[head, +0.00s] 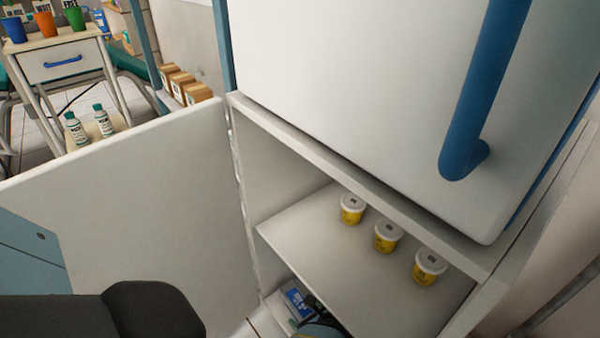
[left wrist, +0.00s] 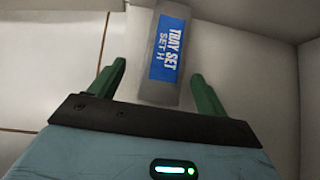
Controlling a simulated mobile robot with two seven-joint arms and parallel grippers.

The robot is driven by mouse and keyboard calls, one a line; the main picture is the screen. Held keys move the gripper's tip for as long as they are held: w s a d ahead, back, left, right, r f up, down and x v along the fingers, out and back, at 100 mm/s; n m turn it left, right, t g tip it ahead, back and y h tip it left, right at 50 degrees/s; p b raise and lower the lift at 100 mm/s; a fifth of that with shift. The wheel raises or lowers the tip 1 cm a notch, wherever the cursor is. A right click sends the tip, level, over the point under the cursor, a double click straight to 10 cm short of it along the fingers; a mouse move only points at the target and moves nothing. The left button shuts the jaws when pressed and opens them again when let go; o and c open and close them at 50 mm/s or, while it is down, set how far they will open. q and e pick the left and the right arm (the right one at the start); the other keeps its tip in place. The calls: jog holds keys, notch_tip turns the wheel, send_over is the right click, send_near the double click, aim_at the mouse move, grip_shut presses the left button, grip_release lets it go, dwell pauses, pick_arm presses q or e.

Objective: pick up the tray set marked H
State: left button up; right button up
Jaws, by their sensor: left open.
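The tray set marked H is a grey pack with a blue label reading "TRAY SET SET H" (left wrist: 168,48). In the left wrist view it lies ahead, its near end between the two green fingers of my left gripper (left wrist: 155,72). The fingers are open, with a gap on each side. In the head view the pack (head: 297,297) shows low in the open cabinet, below the shelf, at the bottom edge. My left gripper (head: 314,314) is beside it there, mostly cut off by the frame and shelf. My right gripper is not in view.
The cabinet's middle shelf (head: 330,270), holding three yellow tubs (head: 388,237), overhangs the lower space. An open door (head: 150,200) stands at left. A closed upper door with a blue handle (head: 480,90) is above. A trolley (head: 70,62) stands far left.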

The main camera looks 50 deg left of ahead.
aim_at(302, 306)
pick_arm(q)
jog(key=shift+w+a+f+b, duration=0.15)
jog(key=shift+a+f+b, duration=0.05)
jog(key=shift+a+b, duration=0.15)
jog(key=b+x, duration=0.2)
jog(key=x, duration=0.1)
jog(key=shift+w+a+r, duration=0.1)
jog(key=shift+w+a, duration=0.15)
jog(key=shift+a, duration=0.05)
jog(key=shift+a+f+b, duration=0.25)
jog(key=shift+a+b, duration=0.1)
jog(key=shift+b, duration=0.15)
jog(key=c, duration=1.3)
jog(key=shift+o, duration=0.2)
jog(key=shift+r, duration=0.1)
